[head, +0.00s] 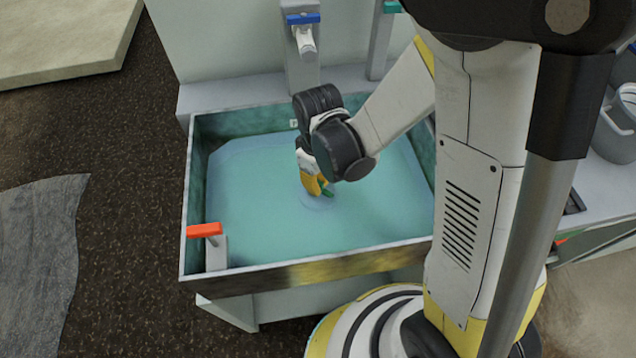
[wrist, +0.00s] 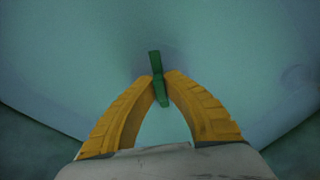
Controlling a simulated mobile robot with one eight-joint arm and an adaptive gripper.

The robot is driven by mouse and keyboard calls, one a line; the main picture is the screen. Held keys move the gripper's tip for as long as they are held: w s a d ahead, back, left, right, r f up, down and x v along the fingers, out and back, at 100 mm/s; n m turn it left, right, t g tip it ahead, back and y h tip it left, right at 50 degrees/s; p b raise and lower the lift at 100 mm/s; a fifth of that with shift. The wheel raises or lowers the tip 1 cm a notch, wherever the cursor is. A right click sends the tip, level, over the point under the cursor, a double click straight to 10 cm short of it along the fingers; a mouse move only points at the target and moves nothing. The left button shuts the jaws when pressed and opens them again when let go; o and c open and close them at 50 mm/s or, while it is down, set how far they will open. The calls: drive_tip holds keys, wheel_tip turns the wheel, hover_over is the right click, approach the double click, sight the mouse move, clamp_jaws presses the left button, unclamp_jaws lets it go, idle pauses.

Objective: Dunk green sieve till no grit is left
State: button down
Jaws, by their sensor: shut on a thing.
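My gripper (head: 318,186) is over the middle of the basin, its yellow fingers pointing down at the water (head: 250,220). The fingers are shut on a green piece of the sieve (head: 327,192). In the wrist view, my gripper (wrist: 160,82) pinches this narrow green bar of the sieve (wrist: 154,62) between its fingertips. The rest of the sieve does not show; the cloudy blue-green water may hide it. Faint rings show on the water around the fingertips. I cannot see any grit.
The basin's front rim (head: 330,264) and side walls enclose the water. A red-handled valve (head: 204,231) stands at the front left corner. A blue-handled tap (head: 304,38) stands behind the basin. A grey bucket (head: 617,125) stands at the right.

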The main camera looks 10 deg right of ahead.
sight(318, 182)
wheel_tip(318, 182, up, 18)
drive_tip(key=p, duration=1.3)
idle(1.1)
